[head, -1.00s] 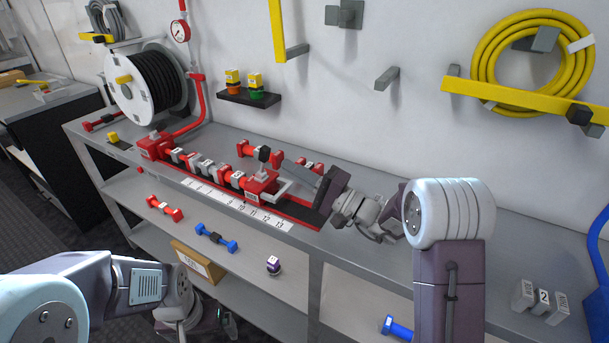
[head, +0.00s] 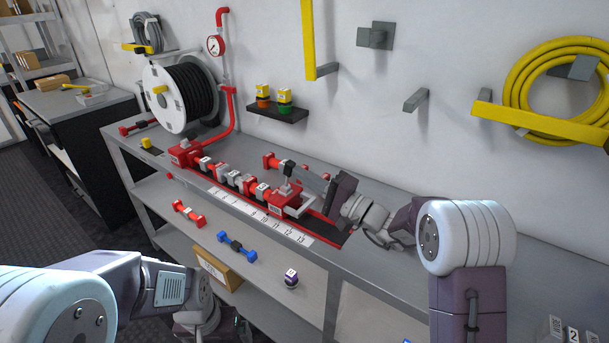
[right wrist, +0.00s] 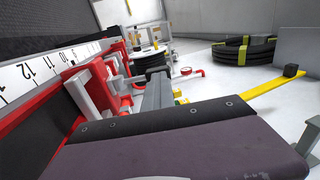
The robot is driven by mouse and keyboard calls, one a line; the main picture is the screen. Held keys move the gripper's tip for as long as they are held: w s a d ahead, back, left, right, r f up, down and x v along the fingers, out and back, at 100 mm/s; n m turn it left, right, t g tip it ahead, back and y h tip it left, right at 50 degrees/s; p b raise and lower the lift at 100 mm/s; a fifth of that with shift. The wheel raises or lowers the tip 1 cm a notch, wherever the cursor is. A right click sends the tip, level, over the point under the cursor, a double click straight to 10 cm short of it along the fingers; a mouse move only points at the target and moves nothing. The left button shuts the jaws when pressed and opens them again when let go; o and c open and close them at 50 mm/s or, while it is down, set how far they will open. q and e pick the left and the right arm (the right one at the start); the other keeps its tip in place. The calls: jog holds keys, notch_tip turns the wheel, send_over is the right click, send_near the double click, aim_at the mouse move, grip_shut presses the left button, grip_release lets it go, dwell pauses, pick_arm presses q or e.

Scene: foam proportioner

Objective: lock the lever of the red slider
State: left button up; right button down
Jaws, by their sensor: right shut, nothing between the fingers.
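The red slider (head: 285,207) sits at the right end of the red rail, beside the numbered white scale (head: 262,218). Its lever (head: 287,174) stands roughly upright with a dark knob on top. A light grey bracket (head: 303,204) sticks out on the slider's right side. My right gripper (head: 310,179) is shut and empty, its fingers pointing left just behind and right of the lever; I cannot tell whether they touch it. In the right wrist view the fingers (right wrist: 154,93) lie beside the red slider (right wrist: 103,78). My left gripper is low in the head view, its fingers not clear.
A hose reel (head: 180,95) and red pipe (head: 232,115) stand behind the rail's left end. Grey and red couplings (head: 235,180) line the rail. A small black shelf (head: 277,112) is on the wall. The bench (head: 400,255) is clear in front of my right arm.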

aim_at(291, 162)
jog(key=w+a+r+g+h+p, duration=0.1)
jog(key=h+p, duration=0.1)
jog(key=p, duration=0.2)
jog(key=w+a+r+g+h+p, duration=0.1)
jog(key=a+r+g+h+p, duration=0.1)
jog(key=p, duration=0.3)
jog(key=shift+r, duration=0.2)
jog(key=h+p, duration=0.1)
jog(key=p, duration=0.1)
jog(key=w+a+g+p, duration=0.1)
jog(key=p, duration=0.2)
jog(key=h+p, duration=0.1)
jog(key=p, duration=0.2)
jog(key=shift+w+a+r+g+h, duration=0.15)
jog(key=shift+a+r+g+h, duration=0.15)
jog(key=shift+r+g, duration=0.1)
jog(key=w+a+f+g+h+p, duration=0.1)
jog(key=p, duration=0.5)
jog(key=w+a+f+g+h+p, duration=0.1)
jog(key=a+h+p, duration=0.1)
jog(key=p, duration=0.5)
jog(key=shift+f+p, duration=0.3)
jog(key=shift+f, duration=0.2)
